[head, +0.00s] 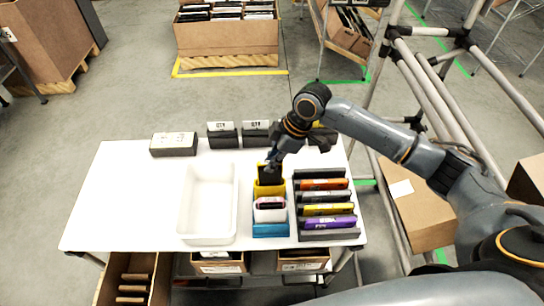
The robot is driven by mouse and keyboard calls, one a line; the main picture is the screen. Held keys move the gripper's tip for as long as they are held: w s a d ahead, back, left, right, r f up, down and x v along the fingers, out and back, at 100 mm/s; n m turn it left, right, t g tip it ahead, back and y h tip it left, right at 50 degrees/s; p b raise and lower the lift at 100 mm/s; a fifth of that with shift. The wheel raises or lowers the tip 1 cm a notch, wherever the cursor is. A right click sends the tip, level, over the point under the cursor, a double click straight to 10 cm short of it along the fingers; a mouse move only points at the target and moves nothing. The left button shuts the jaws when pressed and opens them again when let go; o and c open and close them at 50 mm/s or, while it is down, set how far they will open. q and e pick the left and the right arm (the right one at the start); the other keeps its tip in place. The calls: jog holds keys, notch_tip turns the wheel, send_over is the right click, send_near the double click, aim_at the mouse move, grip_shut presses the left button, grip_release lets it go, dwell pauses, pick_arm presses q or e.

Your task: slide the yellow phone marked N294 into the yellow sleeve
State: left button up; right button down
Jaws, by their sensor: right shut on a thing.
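My right gripper (273,161) is shut on a phone (270,174) with a dark face and a yellow edge; its marking cannot be read. The phone stands roughly upright at the yellow sleeve (268,189), the rearmost in a row of sleeves. Its lower end meets the sleeve's top edge in the picture; I cannot tell how deep it is inside. Another yellow phone (326,210) lies in the dark rack to the right, its label too small to read. My left gripper is out of view.
In front of the yellow sleeve are a white sleeve (270,216) with a pink-edged phone and a blue sleeve (270,230). The dark rack (322,174) holds orange, dark and purple phones. A white tray (186,215) stands left. Dark labelled boxes (174,151) line the back; the table's left is clear.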

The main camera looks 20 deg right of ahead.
jog(key=shift+f+b, duration=1.2)
jog(key=shift+f, duration=1.65)
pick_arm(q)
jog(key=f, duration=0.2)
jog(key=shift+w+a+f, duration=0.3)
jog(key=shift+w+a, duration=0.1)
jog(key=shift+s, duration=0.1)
pick_arm(e)
jog(key=shift+f, duration=0.3)
jog(key=c, duration=1.3)
grip_release()
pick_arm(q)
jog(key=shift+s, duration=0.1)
pick_arm(e)
jog(key=v, duration=1.2)
jog(key=shift+a, duration=0.1)
